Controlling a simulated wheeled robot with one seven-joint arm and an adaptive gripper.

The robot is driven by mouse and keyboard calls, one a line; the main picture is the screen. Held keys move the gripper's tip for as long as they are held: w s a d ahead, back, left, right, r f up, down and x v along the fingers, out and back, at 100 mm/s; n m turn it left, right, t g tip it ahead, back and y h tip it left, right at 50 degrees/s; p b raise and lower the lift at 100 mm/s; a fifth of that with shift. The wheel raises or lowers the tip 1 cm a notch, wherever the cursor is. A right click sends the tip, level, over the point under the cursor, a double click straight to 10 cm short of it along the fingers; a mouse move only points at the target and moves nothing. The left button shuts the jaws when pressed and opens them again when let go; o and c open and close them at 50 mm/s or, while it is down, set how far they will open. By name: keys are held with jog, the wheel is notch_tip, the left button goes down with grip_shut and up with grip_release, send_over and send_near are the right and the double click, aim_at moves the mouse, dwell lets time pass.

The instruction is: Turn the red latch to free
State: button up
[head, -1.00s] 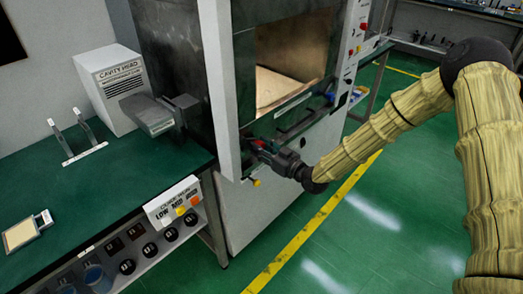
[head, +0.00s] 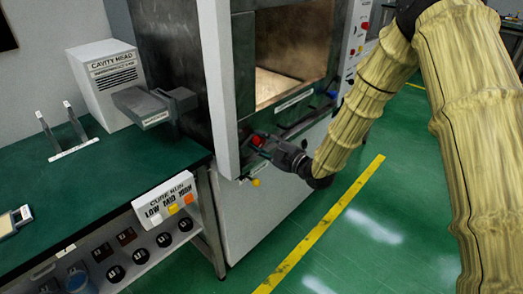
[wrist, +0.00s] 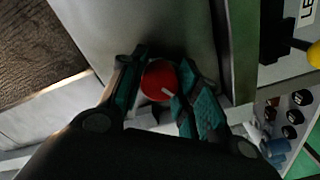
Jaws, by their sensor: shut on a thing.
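The red latch (wrist: 158,82) is a round red knob with a pale bar on it, between my gripper's fingers in the wrist view. In the head view the red latch (head: 257,140) shows at the lower left of the open chamber. My gripper (wrist: 165,92) is shut on it, one teal-padded finger on each side. In the head view my gripper (head: 268,148) reaches the latch from the right, and its fingertips are small and partly hidden. The exact angle of the latch is hard to tell.
The open chamber (head: 290,75) is above the latch. A yellow knob (head: 255,183) sits just below. A green bench (head: 85,180) with a cavity head box (head: 108,80) stands at the left. The green floor at the right is clear.

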jog(key=n+b, duration=0.3)
jog(key=shift+f, duration=0.25)
jog(key=shift+r+n+b, duration=0.2)
jog(key=shift+n+b, duration=0.9)
jog(key=shift+n, duration=0.2)
jog(key=o, duration=1)
jog(key=shift+o, duration=0.2)
jog(key=shift+d, duration=0.15)
jog(key=v, duration=1.1)
jog(key=shift+s+d, duration=0.2)
jog(key=shift+s, duration=0.15)
